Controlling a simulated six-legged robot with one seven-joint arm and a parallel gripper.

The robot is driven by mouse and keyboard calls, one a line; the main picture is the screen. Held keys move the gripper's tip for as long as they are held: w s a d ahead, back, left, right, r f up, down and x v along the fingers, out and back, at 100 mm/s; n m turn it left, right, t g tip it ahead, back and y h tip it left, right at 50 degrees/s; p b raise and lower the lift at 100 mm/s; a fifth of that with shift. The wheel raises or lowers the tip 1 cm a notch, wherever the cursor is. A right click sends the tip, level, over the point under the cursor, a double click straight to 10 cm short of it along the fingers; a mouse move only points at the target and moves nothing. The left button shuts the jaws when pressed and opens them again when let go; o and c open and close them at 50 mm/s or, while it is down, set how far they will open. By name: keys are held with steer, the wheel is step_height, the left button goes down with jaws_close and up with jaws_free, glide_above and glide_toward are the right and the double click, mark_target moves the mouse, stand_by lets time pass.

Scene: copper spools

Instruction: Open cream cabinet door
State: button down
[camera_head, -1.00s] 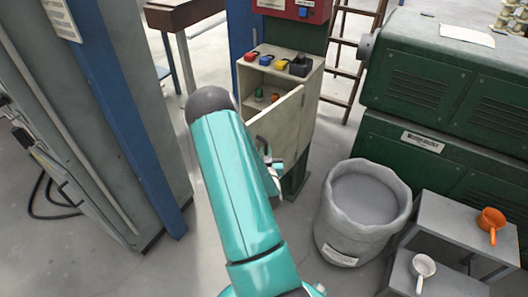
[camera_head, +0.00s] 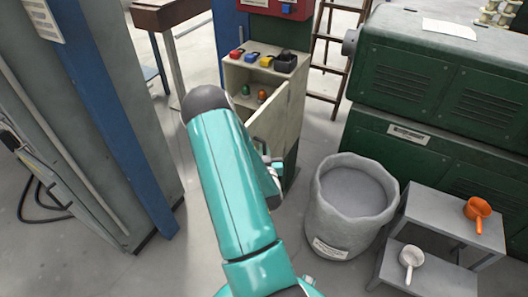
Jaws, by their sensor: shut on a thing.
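The cream cabinet (camera_head: 292,103) stands in the middle of the view, with its front partly open. Its cream door (camera_head: 268,117) is swung outward, and a green and an orange item show on the shelf inside. My teal arm comes up from the bottom and covers the lower left of the cabinet. My gripper (camera_head: 272,163) is at the door's lower edge, just right of my arm, and is mostly hidden behind it. It is shut on the door's handle, though the handle itself is hard to make out.
Several coloured switches (camera_head: 262,58) sit on the cabinet top. A grey crucible-like tub (camera_head: 350,205) stands close on the right. Grey steps (camera_head: 455,222) hold an orange ladle (camera_head: 478,212) and a white ladle (camera_head: 411,260). A blue post (camera_head: 120,130) stands left. Green machinery (camera_head: 440,85) fills the right back.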

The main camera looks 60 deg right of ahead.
steer(key=c, duration=1.5)
jaws_free()
steer(key=shift+c, duration=0.2)
steer(key=v, duration=1.3)
steer(key=shift+s+a, duration=0.2)
steer(key=shift+a, duration=0.15)
